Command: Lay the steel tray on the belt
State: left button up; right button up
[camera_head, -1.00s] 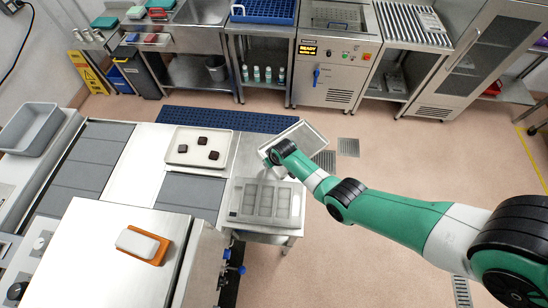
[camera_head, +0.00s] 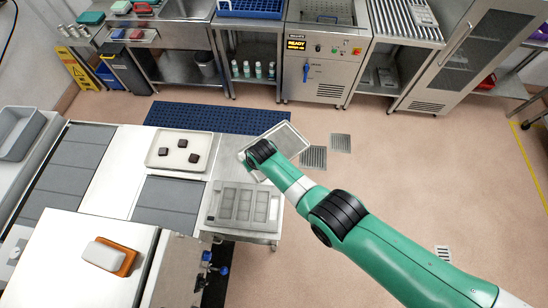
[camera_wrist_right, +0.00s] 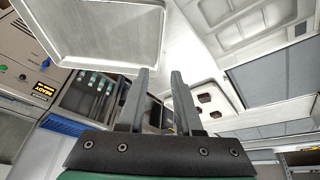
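The steel tray (camera_head: 287,139), a shallow rimmed rectangle with a light grey inside, sits at an angle around the far right corner of the metal table; I cannot tell what supports it. It fills the upper left of the right wrist view (camera_wrist_right: 105,30). My right gripper (camera_wrist_right: 160,72) is at the tray's near left corner, also in the head view (camera_head: 246,160). Its fingers are apart with a clear gap; the left fingertip overlaps the tray's corner in the picture, contact unclear. The belt (camera_head: 172,198) shows as dark grey panels left of the metal table. My left gripper is out of view.
A beige tray (camera_head: 152,161) with three dark brown pieces stands left of my right gripper. A grey mould (camera_head: 243,206) with rectangular cavities lies on the metal table. An orange-and-white block (camera_head: 110,256) sits on the near housing. Bare belt lies below the beige tray.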

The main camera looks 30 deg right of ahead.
jog(key=shift+a+r, duration=0.15)
jog(key=w+r+t, duration=0.4)
jog(key=r, duration=0.9)
jog(key=w+d+r+t+y, duration=0.1)
jog(key=w+r+t, duration=0.2)
jog(key=r, duration=0.9)
jog(key=w+r+t, duration=0.4)
jog(key=r, duration=0.9)
jog(key=s+d+r+t, duration=0.1)
jog(key=s+r+t, duration=0.3)
jog(key=s+r, duration=0.55)
jog(key=s+d+r+t, duration=0.2)
jog(key=s+r+t, duration=0.25)
jog(key=r, duration=0.95)
jog(key=s+r+t, duration=0.3)
jog(key=s+r, duration=0.4)
jog(key=s, duration=0.6)
jog(key=shift+d+m, duration=0.35)
jog(key=shift+m, duration=0.05)
